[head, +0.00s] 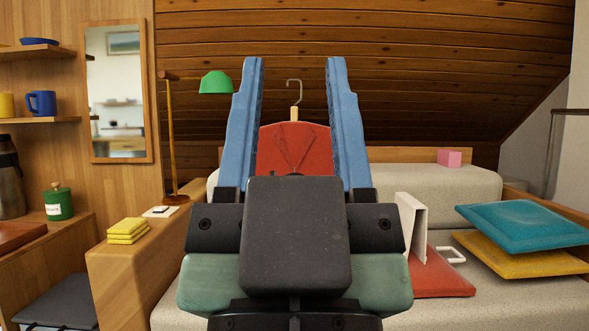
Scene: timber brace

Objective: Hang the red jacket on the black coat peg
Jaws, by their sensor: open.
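The red jacket (295,145) is on a hanger with a yellowish neck and a grey hook (294,84). It shows upright between my fingers, in front of the sofa back. Its lower part is hidden behind my gripper. My gripper (294,62) is open, with its two blue fingers pointing up in the picture on either side of the jacket's outline. I see nothing between the fingers that they touch; how far the jacket lies beyond them I cannot tell. I do not see the black coat peg in this view.
A pale sofa (480,185) spans the back under a sloped timber wall. On it are a teal cushion (525,228), a yellow cushion (515,262), a flat red item (442,275) and a pink block (449,158). A green lamp (215,83), folded yellow cloths (128,231) and shelves stand left.

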